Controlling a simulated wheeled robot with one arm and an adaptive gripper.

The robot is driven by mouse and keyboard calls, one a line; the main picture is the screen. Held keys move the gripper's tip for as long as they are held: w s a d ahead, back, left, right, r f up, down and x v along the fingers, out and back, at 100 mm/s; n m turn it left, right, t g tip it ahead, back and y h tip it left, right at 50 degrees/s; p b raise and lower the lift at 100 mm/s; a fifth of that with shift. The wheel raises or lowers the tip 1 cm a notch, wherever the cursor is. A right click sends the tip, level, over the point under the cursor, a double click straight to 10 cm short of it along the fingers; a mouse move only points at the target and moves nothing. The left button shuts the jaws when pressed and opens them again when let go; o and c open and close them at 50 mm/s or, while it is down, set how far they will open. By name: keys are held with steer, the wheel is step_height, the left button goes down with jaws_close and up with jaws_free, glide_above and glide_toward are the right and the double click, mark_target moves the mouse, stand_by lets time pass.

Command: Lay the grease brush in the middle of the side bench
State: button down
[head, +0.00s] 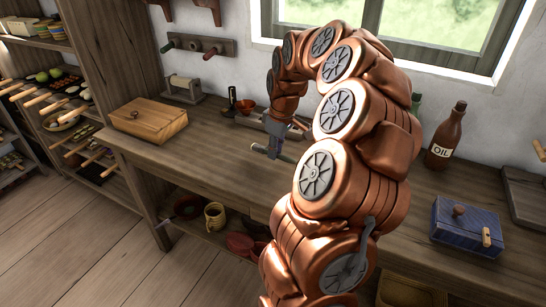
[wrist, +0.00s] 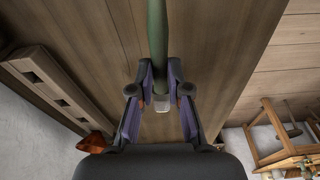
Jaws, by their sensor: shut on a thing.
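My gripper (head: 273,142) hangs over the wooden bench (head: 215,150) under the window, left of my bent copper arm. In the wrist view my gripper (wrist: 160,98) is shut on a green rod-like handle with a pale end, which I take for the grease brush (wrist: 157,40). The handle runs from between the fingers out of the top of the picture, so its far end is hidden. Bare planks of the bench also show below it in the wrist view (wrist: 110,45). In the head view the brush cannot be clearly made out, and I cannot tell its height above the bench.
A wooden box (head: 150,120) stands at the bench's left, with a roller device (head: 183,88) behind it. A small dark bottle (head: 232,101) is near the wall. An oil bottle (head: 446,137) and a blue box (head: 467,228) stand right of my arm. The bench's middle front is clear.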

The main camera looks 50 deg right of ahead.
mark_target(273, 166)
steer(key=shift+w+f, duration=0.15)
steer(key=shift+w, duration=0.3)
steer(key=shift+f, duration=1.65)
steer(key=shift+f, duration=0.2)
steer(key=c, duration=1.1)
jaws_free()
steer(key=shift+d+r, duration=0.1)
steer(key=shift+r, duration=0.05)
steer(key=r, duration=0.3)
steer(key=s+r, duration=0.1)
steer(key=r, duration=0.7)
steer(key=shift+s+d+r, duration=0.15)
steer(key=shift+s+r, duration=0.1)
steer(key=shift+s, duration=0.1)
steer(key=shift+r, duration=0.25)
